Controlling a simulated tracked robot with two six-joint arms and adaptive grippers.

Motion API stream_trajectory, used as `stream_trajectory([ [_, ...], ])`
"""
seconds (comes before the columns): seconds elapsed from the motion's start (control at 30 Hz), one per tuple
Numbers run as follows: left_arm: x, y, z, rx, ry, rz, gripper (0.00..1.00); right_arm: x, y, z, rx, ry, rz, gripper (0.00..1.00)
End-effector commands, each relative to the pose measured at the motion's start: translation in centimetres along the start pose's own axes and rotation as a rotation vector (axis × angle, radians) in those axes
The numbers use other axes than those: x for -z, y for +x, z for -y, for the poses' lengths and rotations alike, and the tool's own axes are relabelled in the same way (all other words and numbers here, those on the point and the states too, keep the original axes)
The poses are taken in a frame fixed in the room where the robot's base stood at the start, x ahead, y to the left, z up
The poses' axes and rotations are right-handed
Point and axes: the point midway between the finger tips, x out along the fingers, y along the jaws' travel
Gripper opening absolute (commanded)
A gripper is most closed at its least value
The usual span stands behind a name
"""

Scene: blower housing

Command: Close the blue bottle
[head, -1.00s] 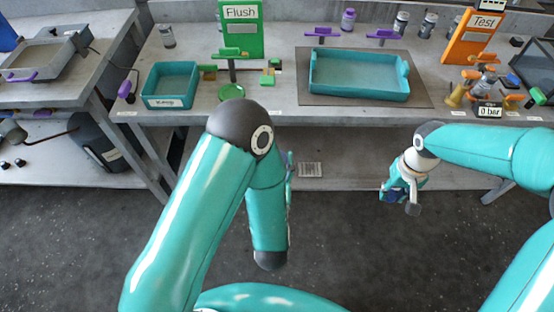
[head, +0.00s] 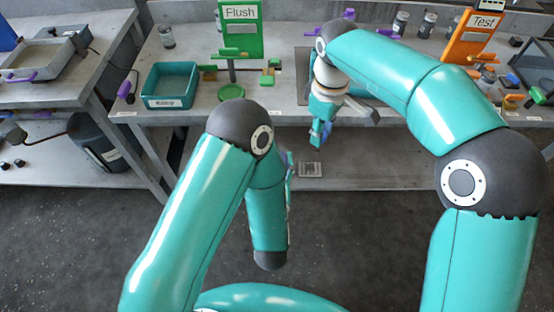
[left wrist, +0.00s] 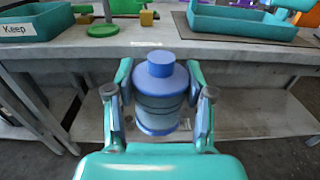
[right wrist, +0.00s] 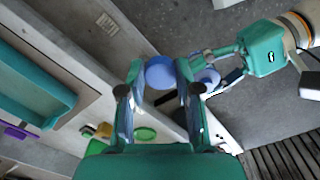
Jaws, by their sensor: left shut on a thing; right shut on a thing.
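The blue bottle (left wrist: 158,105) stands upright between the fingers of my left gripper (left wrist: 159,75), which is shut on it. A narrower blue top (left wrist: 160,64) rises from its shoulder; I cannot tell whether it is bare neck. My right gripper (right wrist: 160,68) is shut on a round blue piece (right wrist: 160,75) that looks like a cap. In the right wrist view the bottle's blue edge (right wrist: 208,78) shows apart from this piece, to its right. In the head view my right gripper (head: 320,132) is right of and above the left one, which my left arm mostly hides.
Behind is a workbench (head: 300,118) with a teal tray (head: 170,102) at left. A green Flush stand (head: 241,30) and an orange Test stand (head: 472,38) stand on it. A lower shelf (head: 370,150) runs under it. The floor in front is clear.

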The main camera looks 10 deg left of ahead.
Motion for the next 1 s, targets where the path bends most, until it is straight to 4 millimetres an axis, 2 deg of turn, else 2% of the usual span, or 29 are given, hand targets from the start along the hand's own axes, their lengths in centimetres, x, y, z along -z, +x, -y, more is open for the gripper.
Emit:
stream_trajectory([
  [0.03,0.0,0.0,0.0,0.000,0.000,0.001,0.00,1.8,-0.5,1.1,-0.003,-0.034,-0.001,0.20],
  [0.1,0.0,0.0,0.0,0.000,0.000,0.001,0.00,3.5,-1.1,2.6,-0.003,-0.072,-0.001,0.20],
  [0.3,0.0,0.0,0.0,0.000,0.000,0.001,0.00,6.3,-1.6,6.1,-0.004,-0.154,-0.002,0.20],
  [0.5,0.0,0.0,0.0,0.000,0.000,0.001,0.00,7.0,-1.9,7.3,-0.005,-0.182,-0.003,0.20],
  [0.83,0.0,0.0,0.0,0.000,0.000,0.001,0.00,7.0,-1.9,7.3,-0.005,-0.182,-0.003,0.20],
  [1.0,0.0,0.0,0.0,0.000,0.000,0.001,0.00,7.0,-1.1,7.3,-0.004,-0.181,-0.001,0.20],
])
